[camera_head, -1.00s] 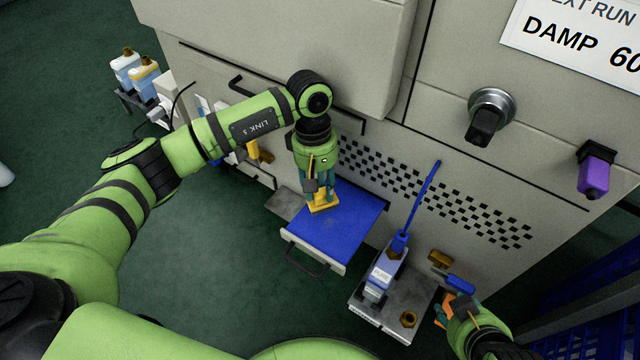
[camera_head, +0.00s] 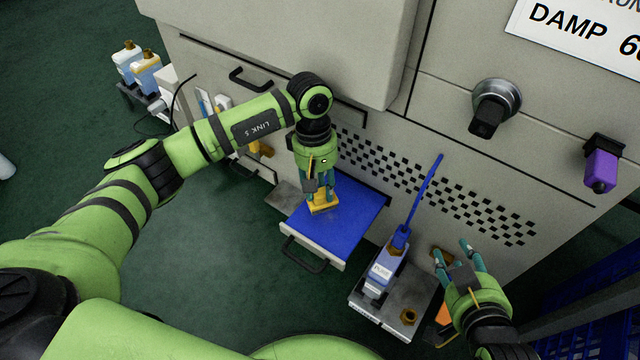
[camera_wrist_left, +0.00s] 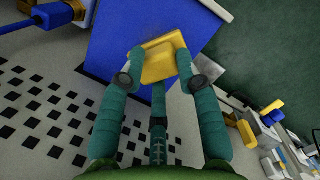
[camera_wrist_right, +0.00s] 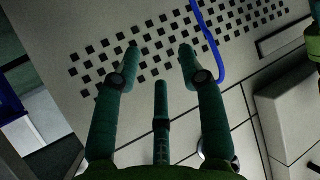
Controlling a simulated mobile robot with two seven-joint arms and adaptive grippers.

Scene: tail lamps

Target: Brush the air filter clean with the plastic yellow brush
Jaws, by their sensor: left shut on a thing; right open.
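The yellow brush (camera_head: 323,206) is in my left gripper (camera_head: 322,196), which is shut on it and points down over the blue air filter (camera_head: 335,236). The filter lies flat in a pulled-out drawer with a black handle. In the left wrist view the brush (camera_wrist_left: 158,62) sits between the fingertips, over the blue filter surface (camera_wrist_left: 115,45). Whether its underside touches the filter cannot be told. My right gripper (camera_head: 451,246) is open and empty, above the right end of a grey shelf. In the right wrist view its fingers (camera_wrist_right: 160,48) are spread before the perforated panel.
The grey shelf (camera_head: 412,292) right of the drawer holds a blue-and-white bottle (camera_head: 378,275) with a blue tube and a brass fitting (camera_head: 408,316). A knob (camera_head: 492,108) and a purple part (camera_head: 601,170) stick out from the cabinet front. Bottles (camera_head: 144,72) stand far left.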

